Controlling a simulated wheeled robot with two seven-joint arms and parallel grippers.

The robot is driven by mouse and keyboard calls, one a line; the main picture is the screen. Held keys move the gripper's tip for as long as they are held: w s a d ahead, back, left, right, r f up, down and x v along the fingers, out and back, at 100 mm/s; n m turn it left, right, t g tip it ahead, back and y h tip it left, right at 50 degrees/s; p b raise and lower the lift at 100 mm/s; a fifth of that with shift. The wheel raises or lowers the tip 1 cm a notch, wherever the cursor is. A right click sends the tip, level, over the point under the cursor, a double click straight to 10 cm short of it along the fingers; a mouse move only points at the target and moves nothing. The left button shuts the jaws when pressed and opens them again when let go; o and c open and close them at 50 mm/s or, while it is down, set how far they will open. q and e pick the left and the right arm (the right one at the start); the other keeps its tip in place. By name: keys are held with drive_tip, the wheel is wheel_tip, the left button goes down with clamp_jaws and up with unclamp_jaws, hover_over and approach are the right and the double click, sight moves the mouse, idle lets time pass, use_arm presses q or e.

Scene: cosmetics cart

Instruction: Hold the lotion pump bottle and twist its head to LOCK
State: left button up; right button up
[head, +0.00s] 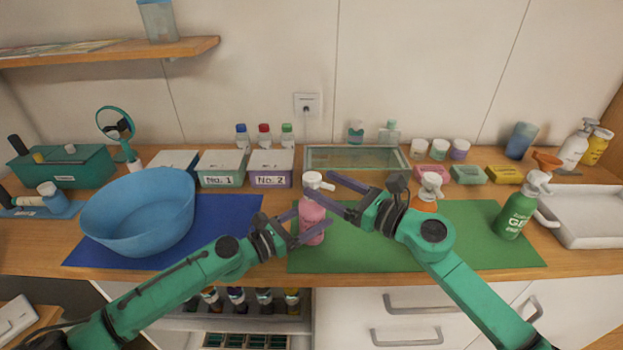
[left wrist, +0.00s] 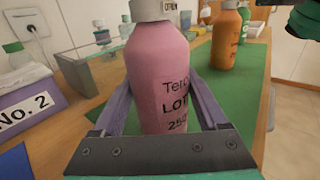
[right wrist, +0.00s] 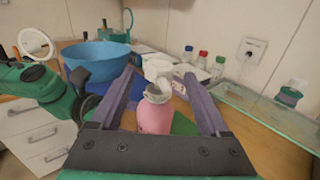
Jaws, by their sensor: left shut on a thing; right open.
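The pink lotion pump bottle (head: 312,222) stands upright at the left edge of the green mat. Its white pump head (head: 318,181) is on top; it also shows in the right wrist view (right wrist: 160,90). My left gripper (head: 297,228) is shut around the bottle's body, one finger on each side of the pink body (left wrist: 160,75) in the left wrist view. My right gripper (head: 322,188) is open, with its fingers at the height of the pump head. In the right wrist view the head sits between the open fingers, apparently untouched. The "LOCK" marking is not legible.
An orange bottle (head: 430,190) stands right of the lotion, partly behind my right gripper. A green gel bottle (head: 515,213) stands farther right on the green mat (head: 460,250). A blue bowl (head: 140,215) is on the left. Boxes and a glass tray (head: 355,157) line the back.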

sight(311, 176)
drive_tip(key=x, duration=0.4)
drive_tip(key=shift+w+a, duration=0.1)
drive_tip(key=shift+a, duration=0.1)
drive_tip(key=shift+c, duration=0.3)
clamp_jaws()
drive_tip(key=shift+n+g+y, duration=0.85)
drive_tip(key=shift+n+g, duration=0.25)
drive_tip(key=shift+g, duration=0.5)
drive_tip(key=shift+n+g+y, duration=0.85)
drive_tip(key=shift+n+g, duration=0.25)
drive_tip(key=shift+g, duration=0.5)
drive_tip(key=shift+o, duration=0.3)
unclamp_jaws()
